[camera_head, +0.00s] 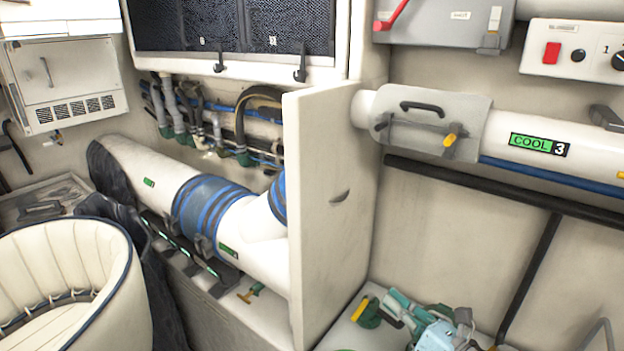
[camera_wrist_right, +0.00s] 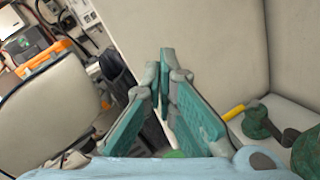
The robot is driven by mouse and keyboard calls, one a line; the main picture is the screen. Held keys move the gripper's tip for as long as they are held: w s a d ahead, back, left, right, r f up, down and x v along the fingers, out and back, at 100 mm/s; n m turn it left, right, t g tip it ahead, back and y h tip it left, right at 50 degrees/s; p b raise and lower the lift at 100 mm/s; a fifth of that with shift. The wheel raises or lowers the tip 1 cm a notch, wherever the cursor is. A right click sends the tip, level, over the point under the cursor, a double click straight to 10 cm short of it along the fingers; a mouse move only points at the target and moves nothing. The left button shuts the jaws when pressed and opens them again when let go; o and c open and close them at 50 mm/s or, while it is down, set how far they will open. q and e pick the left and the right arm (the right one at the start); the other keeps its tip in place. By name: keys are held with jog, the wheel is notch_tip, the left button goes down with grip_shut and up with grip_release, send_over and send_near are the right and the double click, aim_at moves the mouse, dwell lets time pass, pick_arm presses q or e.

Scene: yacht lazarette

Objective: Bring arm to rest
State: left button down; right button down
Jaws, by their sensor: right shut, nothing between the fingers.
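My right gripper (camera_head: 402,303) shows low in the head view, at the right of centre, with teal fingers and a light blue body. It is over the light-coloured ledge to the right of the white partition (camera_head: 335,200). In the right wrist view its teal fingers (camera_wrist_right: 163,85) are closed together with nothing held between them. My left gripper is not in view.
A green fitting with a yellow handle (camera_head: 367,312) lies on the ledge close to the gripper, also in the wrist view (camera_wrist_right: 258,122). A cream seat (camera_head: 120,290) stands at left. A white pipe marked COOL 3 (camera_head: 490,135) runs above the ledge.

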jog(key=s+d+r+m+t+h, duration=0.2)
jog(key=d+r+m+t+h, duration=0.4)
jog(key=m, duration=0.7)
jog(key=s+d+f+m+g+h, duration=0.65)
jog(key=d+f+m+h, duration=0.3)
jog(key=m, duration=0.65)
jog(key=s+a+f+m+g+y, duration=0.1)
jog(key=s+a+f+m+g, duration=0.3)
jog(key=s, duration=0.4)
jog(key=s+a+f+m+g+y, duration=0.1)
jog(key=s+a+f+g+y, duration=0.15)
jog(key=s+f, duration=0.35)
jog(key=s+a+f+m+g+y, duration=0.1)
jog(key=s+a+f+m+g, duration=0.2)
jog(key=s, duration=0.6)
jog(key=s+d+f+g, duration=0.1)
jog(key=d+f+g, duration=0.2)
jog(key=f, duration=1.9)
jog(key=s+d+f, duration=0.1)
jog(key=s+f, duration=1)
jog(key=s, duration=0.2)
jog(key=shift+s+f+m+g, duration=0.15)
jog(key=shift+s+m+g, duration=0.15)
jog(key=shift+s+g, duration=0.1)
